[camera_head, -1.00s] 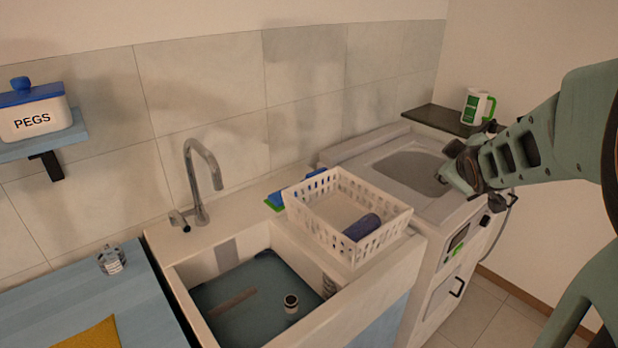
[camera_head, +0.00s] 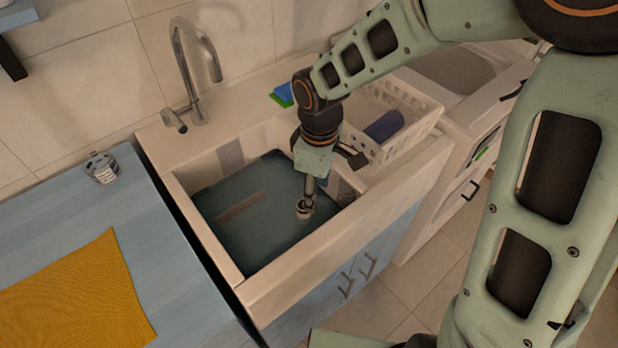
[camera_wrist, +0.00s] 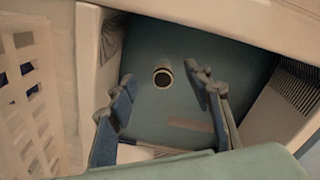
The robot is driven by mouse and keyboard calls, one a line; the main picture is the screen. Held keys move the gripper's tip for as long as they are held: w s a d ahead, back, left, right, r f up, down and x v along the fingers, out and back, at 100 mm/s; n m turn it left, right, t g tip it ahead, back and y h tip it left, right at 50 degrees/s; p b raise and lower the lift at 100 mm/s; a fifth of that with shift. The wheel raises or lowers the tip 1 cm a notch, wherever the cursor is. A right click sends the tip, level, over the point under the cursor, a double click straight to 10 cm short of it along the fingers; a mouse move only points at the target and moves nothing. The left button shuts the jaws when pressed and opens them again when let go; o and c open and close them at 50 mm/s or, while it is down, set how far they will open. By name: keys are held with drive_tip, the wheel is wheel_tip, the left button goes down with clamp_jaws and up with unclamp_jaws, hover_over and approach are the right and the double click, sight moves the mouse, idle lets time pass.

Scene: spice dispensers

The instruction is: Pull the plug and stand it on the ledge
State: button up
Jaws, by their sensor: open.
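The plug (camera_head: 303,210) is a small pale cylinder with a dark round top. It stands upright in the blue-green sink basin (camera_head: 240,235); in the wrist view it (camera_wrist: 163,77) lies between and beyond the fingertips. My gripper (camera_head: 309,192) points down into the sink just above the plug, and in the wrist view (camera_wrist: 160,88) its two fingers are spread apart and hold nothing. In the head view the gripper partly hides the plug. The pale sink ledge (camera_head: 235,108) runs along the back, beside the tap.
A white basket (camera_head: 420,125) holding a dark blue roll (camera_head: 384,125) stands right of the basin, close to my arm. The tap (camera_head: 190,70) rises behind. A blue counter (camera_head: 130,215) with a jar (camera_head: 102,167) and yellow cloth (camera_head: 75,295) is left.

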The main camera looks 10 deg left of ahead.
drive_tip(key=n+y, duration=0.1)
hover_over(301, 216)
drive_tip(key=w+d, duration=0.1)
drive_tip(key=w, duration=0.1)
drive_tip(key=f, duration=0.4)
drive_tip(key=shift+s+b, duration=0.2)
drive_tip(key=shift+b, duration=0.1)
drive_tip(key=f, duration=0.3)
drive_tip(key=a+f+b, duration=0.1)
drive_tip(key=f, duration=0.3)
drive_tip(key=f+b, duration=0.1)
drive_tip(key=f, duration=0.2)
drive_tip(key=shift+w+a+f, duration=0.1)
drive_tip(key=shift+a+f, duration=0.05)
drive_tip(key=shift+f, duration=0.25)
drive_tip(key=shift+c, duration=0.2)
drive_tip(key=c, duration=1.1)
